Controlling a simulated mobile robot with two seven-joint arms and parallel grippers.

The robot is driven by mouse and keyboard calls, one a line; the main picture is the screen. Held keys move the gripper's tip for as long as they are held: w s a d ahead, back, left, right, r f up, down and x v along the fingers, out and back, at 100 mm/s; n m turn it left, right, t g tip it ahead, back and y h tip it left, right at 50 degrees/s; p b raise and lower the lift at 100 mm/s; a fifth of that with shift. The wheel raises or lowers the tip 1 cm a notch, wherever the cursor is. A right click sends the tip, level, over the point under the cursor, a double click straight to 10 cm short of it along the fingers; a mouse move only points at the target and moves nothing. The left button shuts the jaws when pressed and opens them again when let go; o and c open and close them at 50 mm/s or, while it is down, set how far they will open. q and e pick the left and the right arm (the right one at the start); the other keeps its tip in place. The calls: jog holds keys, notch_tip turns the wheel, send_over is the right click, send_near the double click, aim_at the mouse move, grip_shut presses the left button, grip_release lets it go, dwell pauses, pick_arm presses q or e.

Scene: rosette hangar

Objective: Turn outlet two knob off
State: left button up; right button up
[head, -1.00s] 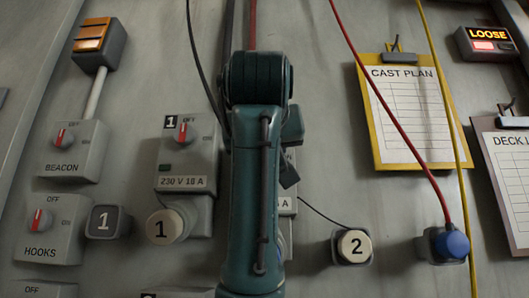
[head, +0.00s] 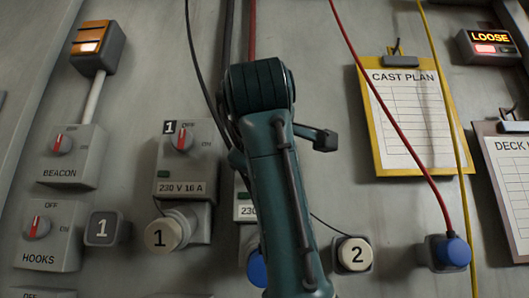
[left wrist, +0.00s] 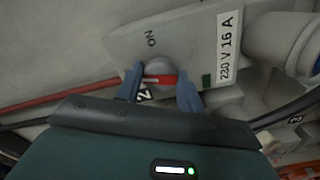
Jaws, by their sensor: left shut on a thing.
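The outlet two box (head: 244,212) is mostly hidden behind my left arm in the head view; part of its 230 V label shows. In the left wrist view the outlet two knob (left wrist: 160,68) is a grey dial with a red bar. The two blue fingers of my left gripper (left wrist: 159,88) are closed on either side of it. The red bar lies across the picture from finger to finger and does not point at the ON mark (left wrist: 151,39). The OFF mark is hidden. A dark green lamp (left wrist: 207,80) sits beside the knob. My right gripper is not in view.
Outlet one (head: 184,165) is close on the left, with beacon (head: 75,160) and hooks (head: 45,245) switches beyond. A blue plug (head: 257,268) shows below outlet two. A red cable (head: 390,120) runs down to a blue-capped socket (head: 452,251). A cast plan clipboard (head: 410,125) hangs right.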

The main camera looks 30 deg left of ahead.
pick_arm(q)
jog(key=shift+n+p, duration=0.55)
jog(key=shift+n, duration=1.05)
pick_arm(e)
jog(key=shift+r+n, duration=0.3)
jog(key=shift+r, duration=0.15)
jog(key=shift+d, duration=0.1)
pick_arm(q)
jog(key=o, duration=1)
jog(key=b+v, duration=0.2)
jog(key=v, duration=1.1)
jog(key=shift+d, duration=0.1)
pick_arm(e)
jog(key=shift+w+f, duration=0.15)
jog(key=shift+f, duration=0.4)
